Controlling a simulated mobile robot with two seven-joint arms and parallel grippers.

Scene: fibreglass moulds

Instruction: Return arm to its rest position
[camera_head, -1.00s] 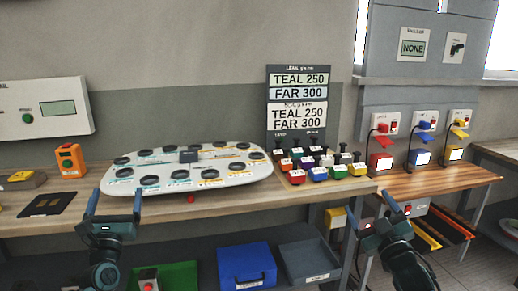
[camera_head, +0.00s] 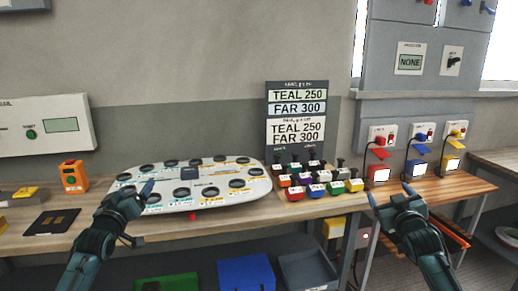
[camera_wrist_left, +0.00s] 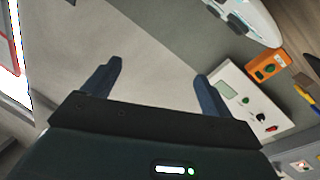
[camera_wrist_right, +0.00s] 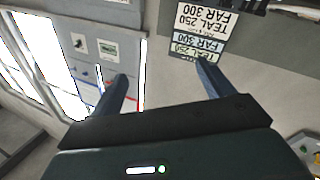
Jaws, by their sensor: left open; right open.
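My left gripper (camera_head: 128,190) is in front of the left part of the white oval board in the head view. It is open, and its two fingers show apart and empty in the left wrist view (camera_wrist_left: 155,85). My right gripper (camera_head: 388,197) is in front of the gap between the long table and the striped wooden table. It is open, and its fingers show apart and empty in the right wrist view (camera_wrist_right: 165,90). Neither gripper is seen touching anything.
The white oval board (camera_head: 225,190) with dark round wells lies on the long table (camera_head: 40,238). Several coloured containers (camera_head: 316,190) stand right of it. An orange button box (camera_head: 73,177) stands at left. A blue bin (camera_head: 247,272) and a green bin (camera_head: 165,283) are below.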

